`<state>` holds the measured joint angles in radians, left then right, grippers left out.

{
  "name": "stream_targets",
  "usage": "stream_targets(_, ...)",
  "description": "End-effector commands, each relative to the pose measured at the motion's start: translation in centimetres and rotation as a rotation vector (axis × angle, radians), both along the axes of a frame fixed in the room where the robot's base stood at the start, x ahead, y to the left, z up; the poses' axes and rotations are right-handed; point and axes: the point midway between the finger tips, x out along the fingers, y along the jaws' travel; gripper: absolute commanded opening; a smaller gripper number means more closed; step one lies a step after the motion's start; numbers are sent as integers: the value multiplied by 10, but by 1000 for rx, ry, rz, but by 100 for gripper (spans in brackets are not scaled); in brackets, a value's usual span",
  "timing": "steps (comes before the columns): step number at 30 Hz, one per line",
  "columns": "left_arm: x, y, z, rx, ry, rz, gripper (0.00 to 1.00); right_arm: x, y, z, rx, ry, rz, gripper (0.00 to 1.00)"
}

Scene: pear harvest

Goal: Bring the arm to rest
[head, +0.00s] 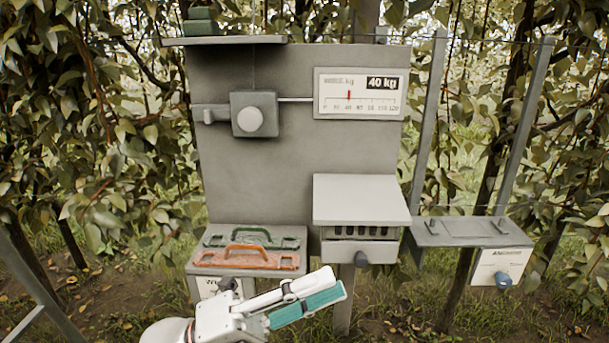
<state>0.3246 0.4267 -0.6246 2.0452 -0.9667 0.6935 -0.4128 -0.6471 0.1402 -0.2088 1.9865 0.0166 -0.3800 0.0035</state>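My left gripper (335,283) is in the lower middle of the head view, with white links and teal finger pads pointing right and slightly up. Its fingers lie nearly in line with the view, so I cannot tell whether they are apart or together. I see nothing held between them. It appears in front of the grey stand and below the orange-handled tool (247,257). My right gripper is not in view.
A grey upright panel (250,180) carries a 40 kg scale (361,94) and a knobbed box (254,115). A green-handled tool (250,235) lies on the left shelf. A white-lidded box (360,198) and a right shelf (470,232) stand beside it. Leafy trees surround them.

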Motion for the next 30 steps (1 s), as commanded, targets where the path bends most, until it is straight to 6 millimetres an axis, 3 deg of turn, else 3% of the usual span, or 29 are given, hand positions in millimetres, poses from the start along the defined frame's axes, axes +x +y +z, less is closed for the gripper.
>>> stream_targets(5,55,45,-53,-196,458,204,26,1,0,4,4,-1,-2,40)
stream_targets(9,78,90,-130,-323,822,367,26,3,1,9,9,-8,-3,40)
stream_targets(12,78,121,-192,-395,1056,477,26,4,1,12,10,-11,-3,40)
stream_targets(17,48,163,-291,-484,1393,637,26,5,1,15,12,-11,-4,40)
stream_targets(21,1,192,-367,-545,1649,763,26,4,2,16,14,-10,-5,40)
stream_targets(25,-43,210,-416,-585,1827,853,26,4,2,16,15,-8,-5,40)
stream_targets(30,-78,220,-447,-612,1949,915,26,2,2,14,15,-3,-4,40)
